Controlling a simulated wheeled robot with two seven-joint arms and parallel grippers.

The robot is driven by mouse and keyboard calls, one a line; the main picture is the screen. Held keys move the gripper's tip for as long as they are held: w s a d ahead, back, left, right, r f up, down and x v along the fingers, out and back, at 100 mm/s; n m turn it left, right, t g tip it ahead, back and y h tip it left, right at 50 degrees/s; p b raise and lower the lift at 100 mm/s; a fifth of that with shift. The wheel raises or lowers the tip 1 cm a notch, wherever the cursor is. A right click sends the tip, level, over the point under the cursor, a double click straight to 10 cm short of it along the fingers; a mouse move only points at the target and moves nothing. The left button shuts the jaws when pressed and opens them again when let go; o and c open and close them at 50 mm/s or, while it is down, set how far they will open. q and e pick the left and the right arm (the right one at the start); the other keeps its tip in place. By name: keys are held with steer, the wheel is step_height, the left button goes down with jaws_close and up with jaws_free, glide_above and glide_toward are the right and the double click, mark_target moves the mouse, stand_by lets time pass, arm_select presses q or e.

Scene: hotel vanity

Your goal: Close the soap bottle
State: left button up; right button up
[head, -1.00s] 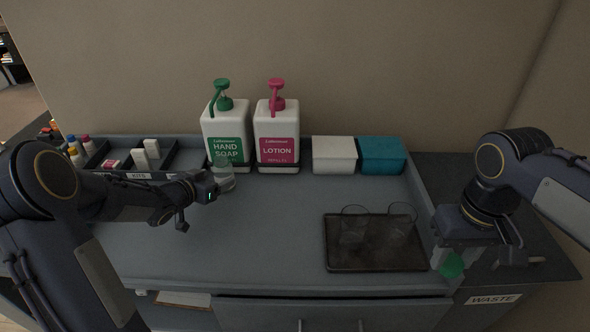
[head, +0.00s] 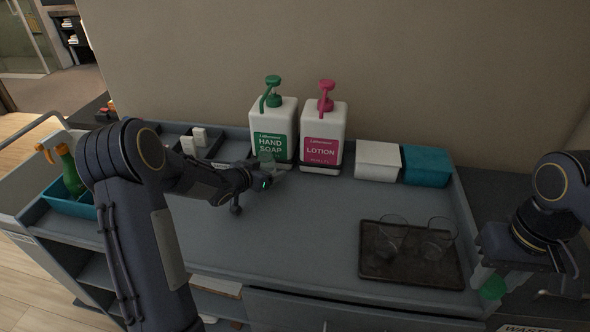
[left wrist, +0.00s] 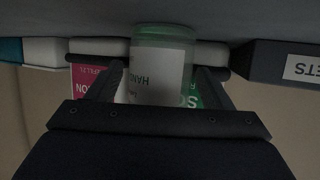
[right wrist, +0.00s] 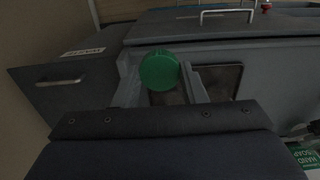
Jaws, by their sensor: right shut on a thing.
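A small clear soap bottle (head: 266,160) with an open top stands on the vanity in front of the large hand soap dispenser. In the left wrist view the bottle (left wrist: 160,75), with its white label, is between the fingers of my left gripper (left wrist: 162,85). Those fingers look spread around it; I cannot tell whether they touch it. In the head view my left gripper (head: 264,178) is at the bottle. My right gripper (right wrist: 165,85) is shut on a round green cap (right wrist: 160,70), which also shows in the head view (head: 493,288) by the vanity's right edge.
The hand soap dispenser (head: 272,125) and the lotion dispenser (head: 322,130) stand at the back. A white box (head: 377,162) and a blue box (head: 427,167) are beside them. A dark tray (head: 385,272) with two glasses lies front right. The middle of the vanity is clear.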

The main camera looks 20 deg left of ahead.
arm_select(q)
steer(key=c, duration=1.1)
steer(key=shift+r, duration=0.1)
